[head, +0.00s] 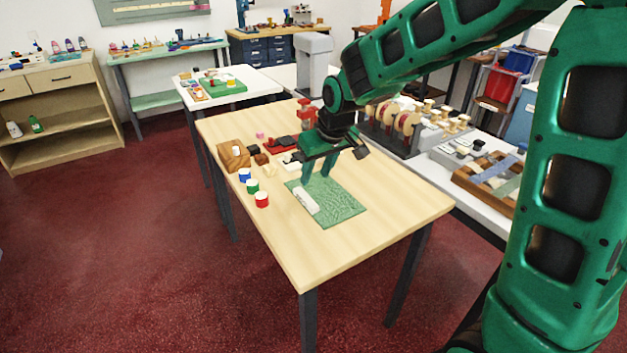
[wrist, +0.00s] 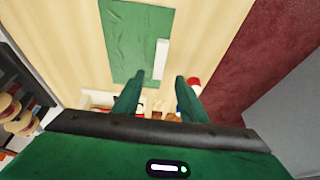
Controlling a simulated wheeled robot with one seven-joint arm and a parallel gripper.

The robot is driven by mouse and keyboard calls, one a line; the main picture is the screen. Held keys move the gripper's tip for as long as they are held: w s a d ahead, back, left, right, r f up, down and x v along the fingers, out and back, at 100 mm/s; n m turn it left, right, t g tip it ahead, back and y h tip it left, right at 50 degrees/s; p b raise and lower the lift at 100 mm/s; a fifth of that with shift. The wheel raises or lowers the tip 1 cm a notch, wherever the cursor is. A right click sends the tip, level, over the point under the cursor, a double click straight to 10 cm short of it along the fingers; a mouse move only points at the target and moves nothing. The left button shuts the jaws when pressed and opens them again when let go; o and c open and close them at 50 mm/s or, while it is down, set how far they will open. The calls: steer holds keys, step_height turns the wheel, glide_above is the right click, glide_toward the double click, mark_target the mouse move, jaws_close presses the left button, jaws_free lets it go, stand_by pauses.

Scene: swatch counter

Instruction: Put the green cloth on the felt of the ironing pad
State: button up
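A flat, wrinkled green cloth (head: 338,206) lies on the wooden table; it also shows in the wrist view (wrist: 135,40). A white bar (head: 305,201) lies along its left edge in the head view, and shows in the wrist view (wrist: 162,60). My gripper (head: 317,178) is above the table by the cloth's far edge, fingers pointing down. In the wrist view its fingertips (wrist: 160,77) stand apart with nothing between them; the height above the cloth is hard to tell. I cannot pick out an ironing pad with certainty.
Blue, green and red spools (head: 262,200) stand left of the cloth. A wooden tray with coloured strips (head: 491,181) is on the right-hand counter. The near part of the table (head: 310,260) is bare.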

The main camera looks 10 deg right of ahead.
steer(key=shift+s+r, duration=0.15)
steer(key=shift+r, duration=0.1)
steer(key=s+d+r+m+g+h, duration=0.2)
steer(key=s+d+m, duration=0.5)
steer(key=s+d, duration=1.5)
steer(key=s+g, duration=0.1)
steer(key=s, duration=0.2)
steer(key=shift+s+d+r+m, duration=0.2)
steer(key=shift+d+r+m, duration=0.1)
steer(key=shift+d+m, duration=0.1)
steer(key=shift+o, duration=0.4)
steer(key=s+d+m+g, duration=0.1)
steer(key=s+m, duration=0.1)
steer(key=s, duration=0.6)
steer(key=shift+d+f+y, duration=0.15)
steer(key=shift+f+y, duration=0.15)
steer(key=shift+f, duration=0.05)
steer(key=shift+s, duration=0.45)
steer(key=shift+c, duration=1.4)
